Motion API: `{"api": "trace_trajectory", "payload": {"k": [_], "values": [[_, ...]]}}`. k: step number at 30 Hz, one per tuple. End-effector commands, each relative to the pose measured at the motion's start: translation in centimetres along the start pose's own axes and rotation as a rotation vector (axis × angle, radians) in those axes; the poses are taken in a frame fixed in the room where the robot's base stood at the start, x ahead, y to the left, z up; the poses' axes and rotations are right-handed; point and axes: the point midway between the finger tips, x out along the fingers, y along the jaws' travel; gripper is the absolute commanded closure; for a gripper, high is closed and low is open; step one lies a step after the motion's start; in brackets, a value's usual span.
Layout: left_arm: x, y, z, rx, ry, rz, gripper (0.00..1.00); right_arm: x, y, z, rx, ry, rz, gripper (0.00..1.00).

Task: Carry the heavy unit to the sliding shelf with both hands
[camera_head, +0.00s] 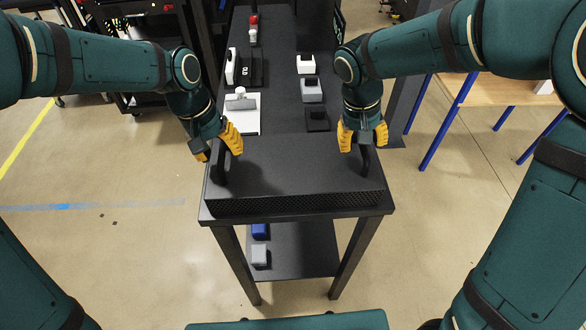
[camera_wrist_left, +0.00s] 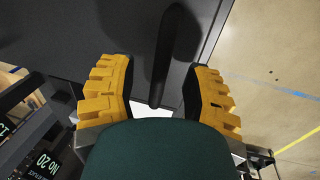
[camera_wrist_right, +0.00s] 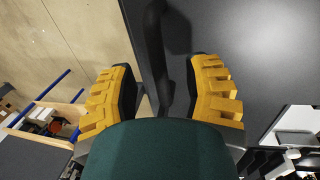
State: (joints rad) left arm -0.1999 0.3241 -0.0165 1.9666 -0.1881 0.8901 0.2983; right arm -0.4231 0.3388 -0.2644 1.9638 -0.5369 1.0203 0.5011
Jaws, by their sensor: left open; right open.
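The heavy unit (camera_head: 295,172) is a flat, wide black box with a perforated front face. It lies on the near end of a dark table and has a black bar handle at each side. My left gripper (camera_head: 218,150) is open at the left handle (camera_head: 219,171); in the left wrist view that handle (camera_wrist_left: 172,45) stands between the yellow fingers, apart from both. I cannot identify the sliding shelf.
The table (camera_head: 268,92) holds several small white, grey and black devices and a red-topped item (camera_head: 253,28) behind the unit. A lower shelf (camera_head: 300,250) carries a blue block (camera_head: 260,231) and a grey block (camera_head: 259,255). A wooden, blue-legged table (camera_head: 490,92) stands at right.

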Motion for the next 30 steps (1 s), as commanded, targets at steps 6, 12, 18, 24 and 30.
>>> {"api": "trace_trajectory", "payload": {"k": [6, 12, 18, 24, 30], "values": [[1.38, -0.01, 0.01, 0.000, 0.000, 0.000, 0.51, 1.40, 0.03, 0.04, 0.001, -0.002, 0.000, 0.51], [1.50, -0.01, 0.00, 0.000, 0.001, 0.001, 0.51, 1.52, 0.02, 0.02, 0.001, 0.000, -0.001, 0.51], [1.47, 0.00, 0.00, 0.000, 0.001, 0.001, 0.76, 1.50, 0.01, 0.03, 0.000, -0.001, 0.000, 0.76], [1.46, 0.00, 0.00, 0.000, 0.001, 0.001, 1.00, 1.49, 0.01, 0.03, 0.000, -0.001, 0.000, 1.00], [1.28, 0.09, -0.09, 0.001, 0.006, 0.002, 1.00, 1.33, 0.01, -0.07, 0.001, 0.003, -0.001, 1.00]]}}
